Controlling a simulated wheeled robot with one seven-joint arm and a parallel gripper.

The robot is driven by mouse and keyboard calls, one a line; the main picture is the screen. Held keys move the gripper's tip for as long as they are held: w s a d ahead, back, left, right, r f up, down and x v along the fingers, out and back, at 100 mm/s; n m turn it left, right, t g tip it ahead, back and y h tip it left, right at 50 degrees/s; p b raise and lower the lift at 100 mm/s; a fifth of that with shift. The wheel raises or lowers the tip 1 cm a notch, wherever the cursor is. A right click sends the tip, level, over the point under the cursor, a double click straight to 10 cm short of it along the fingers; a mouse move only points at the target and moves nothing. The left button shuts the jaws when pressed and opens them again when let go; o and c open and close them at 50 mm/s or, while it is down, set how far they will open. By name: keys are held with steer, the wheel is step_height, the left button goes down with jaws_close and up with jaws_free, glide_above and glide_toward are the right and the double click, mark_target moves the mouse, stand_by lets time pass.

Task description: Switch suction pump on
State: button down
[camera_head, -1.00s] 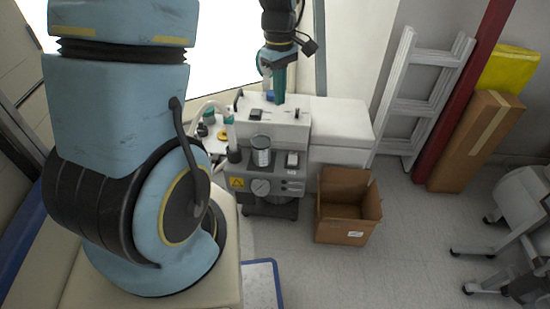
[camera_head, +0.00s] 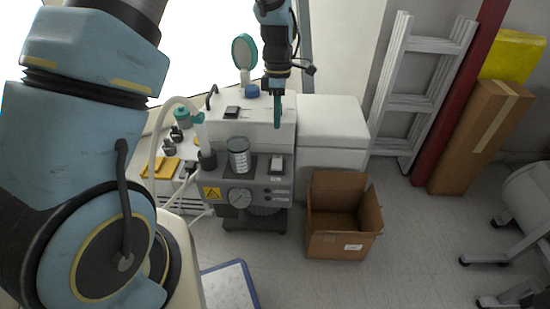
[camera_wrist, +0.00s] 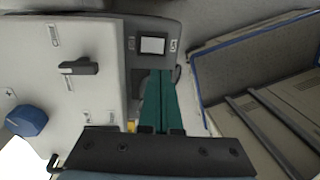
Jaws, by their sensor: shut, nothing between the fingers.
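The suction pump unit (camera_head: 240,205) is a grey body with a gauge, a clear jar and a yellow warning label, below a white box (camera_head: 255,135). A pale rocker switch (camera_head: 277,164) sits on the grey body; it also shows in the wrist view (camera_wrist: 152,45) as a white rectangle in a dark frame. My gripper (camera_head: 277,125) has green fingers, held together and pointing down in front of the white box, above the rocker switch. In the wrist view the fingertips (camera_wrist: 160,73) appear just below the switch, with a gap in the picture. Contact is not visible.
A black turn switch (camera_wrist: 80,68) and blue knob (camera_wrist: 27,121) are on the white box. A hose (camera_head: 160,130) and bottles stand left. An open cardboard box (camera_head: 340,230) is on the floor at right. A ladder (camera_head: 410,95) leans behind.

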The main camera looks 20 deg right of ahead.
mark_target(277, 167)
steer(key=f+b, duration=0.1)
steer(key=f, duration=0.3)
steer(key=s+f, duration=0.1)
steer(key=f, duration=0.4)
steer(key=f+b, duration=0.1)
steer(key=f, duration=0.4)
steer(key=shift+s+a+b, duration=0.3)
steer(key=shift+a+b, duration=0.05)
